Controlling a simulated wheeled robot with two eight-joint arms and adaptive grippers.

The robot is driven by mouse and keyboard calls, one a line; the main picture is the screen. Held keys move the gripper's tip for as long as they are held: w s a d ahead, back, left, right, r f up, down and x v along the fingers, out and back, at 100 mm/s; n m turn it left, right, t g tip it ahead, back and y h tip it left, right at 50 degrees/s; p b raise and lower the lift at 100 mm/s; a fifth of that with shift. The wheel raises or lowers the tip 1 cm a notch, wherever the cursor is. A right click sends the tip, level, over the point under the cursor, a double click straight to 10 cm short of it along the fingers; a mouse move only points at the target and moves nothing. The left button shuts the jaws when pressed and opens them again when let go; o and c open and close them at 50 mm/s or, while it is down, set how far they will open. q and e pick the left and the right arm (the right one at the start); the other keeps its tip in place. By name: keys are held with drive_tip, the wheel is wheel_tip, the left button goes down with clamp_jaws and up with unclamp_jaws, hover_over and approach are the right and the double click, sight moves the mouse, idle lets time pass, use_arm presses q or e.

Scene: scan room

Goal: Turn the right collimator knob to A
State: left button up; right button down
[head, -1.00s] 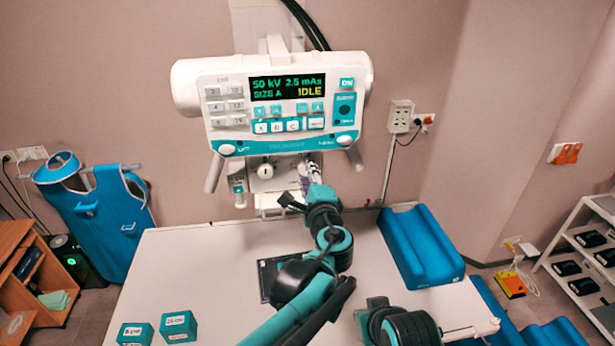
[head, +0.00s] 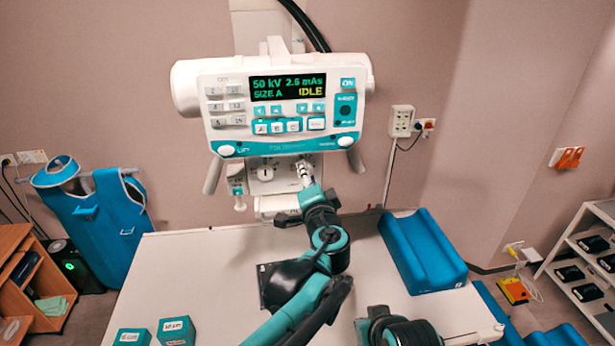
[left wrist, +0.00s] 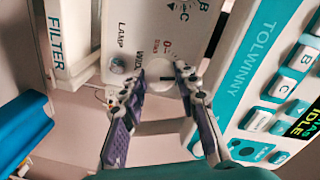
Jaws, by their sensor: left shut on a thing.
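The right collimator knob (left wrist: 160,76) is a pale round knob on the white collimator panel (left wrist: 132,40) under the console. In the left wrist view it lies between my left gripper's fingertips, which partly cover it; its pointer setting cannot be read. My left gripper (head: 304,170) is shut on it, and its purple-grey fingers also show in the left wrist view (left wrist: 162,80). In the head view the gripper hides most of this knob. The left collimator knob (head: 266,174) is white and uncovered.
The control console (head: 220,80) hangs just above the knobs, close beside my left gripper, and reads SIZE A, IDLE. The white table (head: 200,265) lies below, with a blue cushion (head: 425,250) at right and two teal blocks (head: 177,331) at front left.

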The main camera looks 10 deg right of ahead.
use_arm(q)
drive_tip(key=shift+f, duration=0.1)
idle(0.4)
drive_tip(key=o, duration=1.2)
drive_tip(key=shift+c, duration=0.2)
drive_tip(key=s, duration=1.2)
drive_tip(key=shift+r, duration=0.4)
drive_tip(key=s+a+f+n+g+y+b, duration=0.25)
drive_tip(key=a+f+n+g+b, duration=0.35)
drive_tip(key=a+f+b, duration=0.95)
drive_tip(key=s+a+f+n+g+h+b, duration=0.1)
drive_tip(key=s+a+f+n+b, duration=0.1)
drive_tip(key=f, duration=0.8)
drive_tip(key=s+a+f+n+g+h+b, duration=0.1)
drive_tip(key=s+a+f+b, duration=0.3)
drive_tip(key=f, duration=0.6)
drive_tip(key=s+a+f+n+g+h+b, duration=0.1)
drive_tip(key=s+a+f+n+g+b, duration=0.1)
drive_tip(key=s+a+f, duration=0.4)
wheel_tip(320, 180, down, 4)
drive_tip(key=shift+s+f+n+b, duration=0.1)
drive_tip(key=shift+s+n+b, duration=0.4)
drive_tip(key=shift+n, duration=0.4)
